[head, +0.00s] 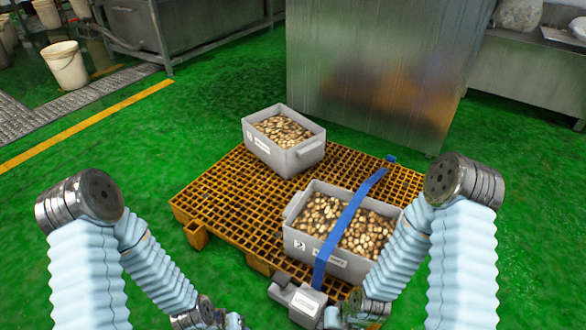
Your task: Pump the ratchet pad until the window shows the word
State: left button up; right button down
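A grey ratchet device (299,302) sits at the near edge of the orange pallet, at the lower end of a blue strap (345,222). It has a raised block at its left and a paler plate with small markings at its right. I cannot read the markings or make out which part is the window. My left arm ends at the bottom edge, left of the device, with its gripper (234,322) partly cut off. My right arm ends just right of the device, its gripper (333,318) small and partly cut off. Neither gripper's fingers show clearly.
A second filled crate (257,156) stands behind left on the orange pallet (222,200). A metal cabinet (375,65) stands behind. Green floor (185,125) is clear at left.

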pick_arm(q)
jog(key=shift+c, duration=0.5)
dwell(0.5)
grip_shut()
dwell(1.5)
